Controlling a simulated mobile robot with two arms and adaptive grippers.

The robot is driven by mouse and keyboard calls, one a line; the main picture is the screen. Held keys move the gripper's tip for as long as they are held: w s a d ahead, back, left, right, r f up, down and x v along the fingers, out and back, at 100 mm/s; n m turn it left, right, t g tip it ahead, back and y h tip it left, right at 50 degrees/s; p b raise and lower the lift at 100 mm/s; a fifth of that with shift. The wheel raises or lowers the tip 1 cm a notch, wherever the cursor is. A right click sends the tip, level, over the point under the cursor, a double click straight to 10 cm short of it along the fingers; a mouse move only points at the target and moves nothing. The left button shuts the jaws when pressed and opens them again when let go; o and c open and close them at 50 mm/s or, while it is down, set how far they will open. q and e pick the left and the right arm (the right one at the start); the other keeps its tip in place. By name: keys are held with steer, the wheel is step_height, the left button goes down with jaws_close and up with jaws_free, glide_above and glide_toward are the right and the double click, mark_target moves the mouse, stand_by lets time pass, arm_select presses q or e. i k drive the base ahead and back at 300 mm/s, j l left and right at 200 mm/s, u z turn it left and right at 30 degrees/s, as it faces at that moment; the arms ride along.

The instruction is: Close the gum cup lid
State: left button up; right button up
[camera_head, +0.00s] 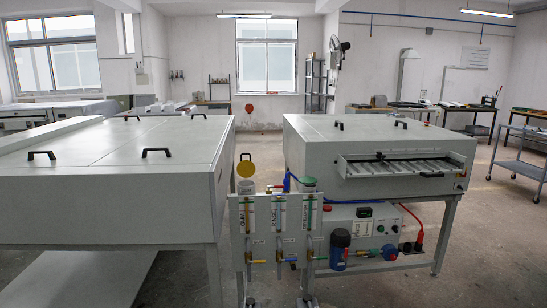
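The yellow lid (245,168) stands raised and tilted up above the gum cup (246,187), the leftmost of three cups on the front panel between the two machines. The cup's open top shows below the lid. The label under this cup seems to read GUM. Neither of my grippers is in view.
A large grey machine (100,205) stands close on the left and the plate processor (330,155) on the right. Valves with coloured handles stick out of the panel (262,240).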

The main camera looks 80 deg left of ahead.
mark_target(245, 169)
steer(key=u, duration=2.95)
steer(key=i+l+u, duration=0.1)
steer(key=u, duration=0.85)
